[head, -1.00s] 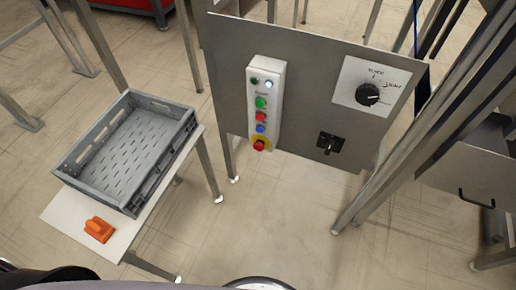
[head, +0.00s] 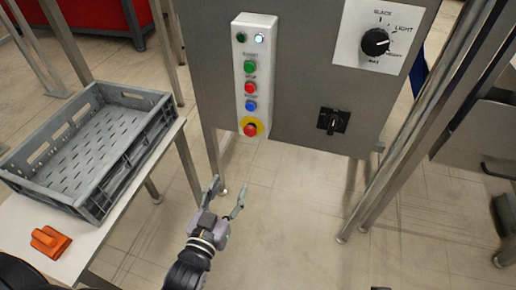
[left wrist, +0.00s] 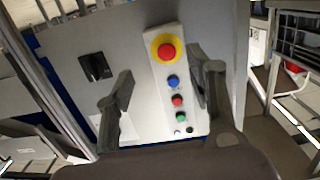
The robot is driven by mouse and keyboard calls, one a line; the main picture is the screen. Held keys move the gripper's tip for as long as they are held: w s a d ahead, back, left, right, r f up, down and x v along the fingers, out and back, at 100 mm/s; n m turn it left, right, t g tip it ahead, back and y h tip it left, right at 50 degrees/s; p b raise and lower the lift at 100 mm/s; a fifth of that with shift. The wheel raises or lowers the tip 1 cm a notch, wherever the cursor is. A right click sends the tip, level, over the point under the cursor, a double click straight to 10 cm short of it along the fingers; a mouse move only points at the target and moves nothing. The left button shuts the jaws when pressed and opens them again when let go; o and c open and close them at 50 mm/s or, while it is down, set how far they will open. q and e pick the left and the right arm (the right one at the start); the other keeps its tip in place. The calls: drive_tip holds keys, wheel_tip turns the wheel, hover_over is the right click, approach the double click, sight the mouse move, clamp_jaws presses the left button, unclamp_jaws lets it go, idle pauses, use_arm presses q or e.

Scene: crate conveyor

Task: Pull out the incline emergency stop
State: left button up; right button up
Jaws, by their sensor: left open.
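The emergency stop (head: 250,130) is a red mushroom button on a yellow disc at the bottom of the white button box (head: 241,75) on the grey panel. In the left wrist view the emergency stop (left wrist: 166,51) shows at the top, beyond the fingers. My left gripper (head: 226,188) is open and empty, below the button box in the head view and apart from it. In the left wrist view its fingers (left wrist: 158,88) stand spread on either side of the box's lower picture part. My right gripper is not in view.
The grey panel (head: 300,110) also bears a black rotary dial (head: 375,42) and a black switch (head: 333,121). A grey crate (head: 140,152) and an orange object (head: 50,240) stand on a white table at left. Floor below the panel is clear.

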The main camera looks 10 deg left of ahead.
use_arm(q)
wheel_tip(320, 180, up, 3)
drive_tip(key=b, duration=0.1)
approach(249, 133)
drive_tip(key=shift+t, duration=0.4)
drive_tip(key=w+b, duration=0.1)
drive_tip(key=w, duration=0.8)
drive_tip(key=shift+w+d+f+b, duration=0.2)
drive_tip(key=shift+f+b, duration=0.05)
drive_tip(key=shift+b, duration=0.1)
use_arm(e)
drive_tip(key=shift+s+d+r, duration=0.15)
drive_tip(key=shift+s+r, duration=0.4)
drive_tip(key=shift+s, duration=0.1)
use_arm(q)
drive_tip(key=shift+c, duration=0.5)
clamp_jaws()
